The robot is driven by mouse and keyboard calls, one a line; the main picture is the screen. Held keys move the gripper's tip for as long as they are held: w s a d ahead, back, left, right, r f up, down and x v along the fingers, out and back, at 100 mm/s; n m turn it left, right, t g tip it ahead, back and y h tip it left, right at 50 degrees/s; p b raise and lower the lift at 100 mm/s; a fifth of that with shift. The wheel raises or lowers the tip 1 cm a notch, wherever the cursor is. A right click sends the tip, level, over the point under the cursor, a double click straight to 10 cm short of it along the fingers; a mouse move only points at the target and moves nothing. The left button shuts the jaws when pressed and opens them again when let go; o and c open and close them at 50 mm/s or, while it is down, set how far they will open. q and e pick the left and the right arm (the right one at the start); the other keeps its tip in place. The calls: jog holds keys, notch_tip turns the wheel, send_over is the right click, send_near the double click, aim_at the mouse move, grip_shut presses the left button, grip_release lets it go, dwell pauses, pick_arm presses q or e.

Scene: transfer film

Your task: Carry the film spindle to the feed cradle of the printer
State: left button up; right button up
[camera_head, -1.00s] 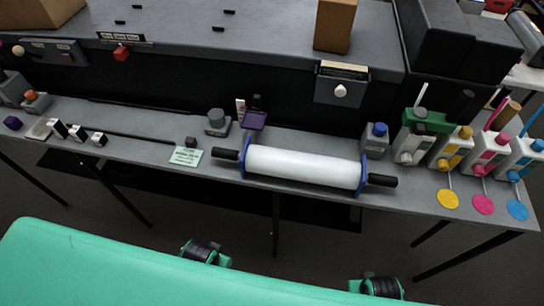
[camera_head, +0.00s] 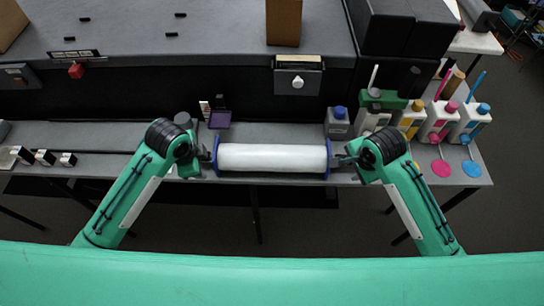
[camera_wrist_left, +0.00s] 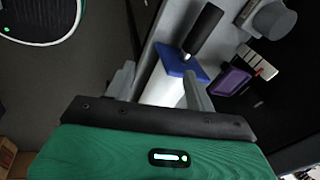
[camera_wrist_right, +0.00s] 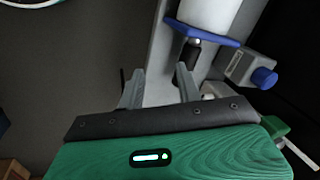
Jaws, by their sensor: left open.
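The film spindle is a white roll (camera_head: 272,157) with blue end flanges and black handles. It lies on the grey bench in the head view. My left gripper (camera_head: 204,156) is at its left end; in the left wrist view (camera_wrist_left: 160,88) its fingers are open, with the white roll seen between them. My right gripper (camera_head: 344,160) is at the right end; in the right wrist view (camera_wrist_right: 160,86) its fingers are apart, with the black handle (camera_wrist_right: 188,54) near the right fingertip. Neither gripper visibly grasps the spindle. I cannot make out the feed cradle.
The grey bench (camera_head: 115,136) runs along a large dark machine with a grey top (camera_head: 200,25). Grey, yellow, pink and blue bottles (camera_head: 437,119) stand to the right of the spindle. A purple block (camera_head: 220,119) and a grey round knob (camera_head: 183,119) stand behind its left end.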

pick_arm(q)
jog(key=w+a+r+m, duration=0.2)
jog(key=w+a, duration=0.1)
jog(key=w, duration=0.2)
jog(key=shift+r+m+y, duration=0.4)
pick_arm(e)
jog(key=w+d+r+m, duration=0.2)
jog(key=w+m, duration=0.3)
jog(key=shift+w+d+r+h, duration=0.2)
jog(key=shift+d+r+h, duration=0.1)
pick_arm(q)
jog(key=shift+w+a+f, duration=0.1)
pick_arm(e)
jog(key=shift+f, duration=0.15)
pick_arm(q)
jog(key=x, duration=1.3)
jog(key=shift+f, duration=0.35)
pick_arm(e)
jog(key=x, duration=1.3)
jog(key=shift+f, duration=0.3)
pick_arm(q)
jog(key=c, duration=0.6)
pick_arm(e)
jog(key=c, duration=0.6)
pick_arm(q)
grip_shut()
pick_arm(e)
grip_shut()
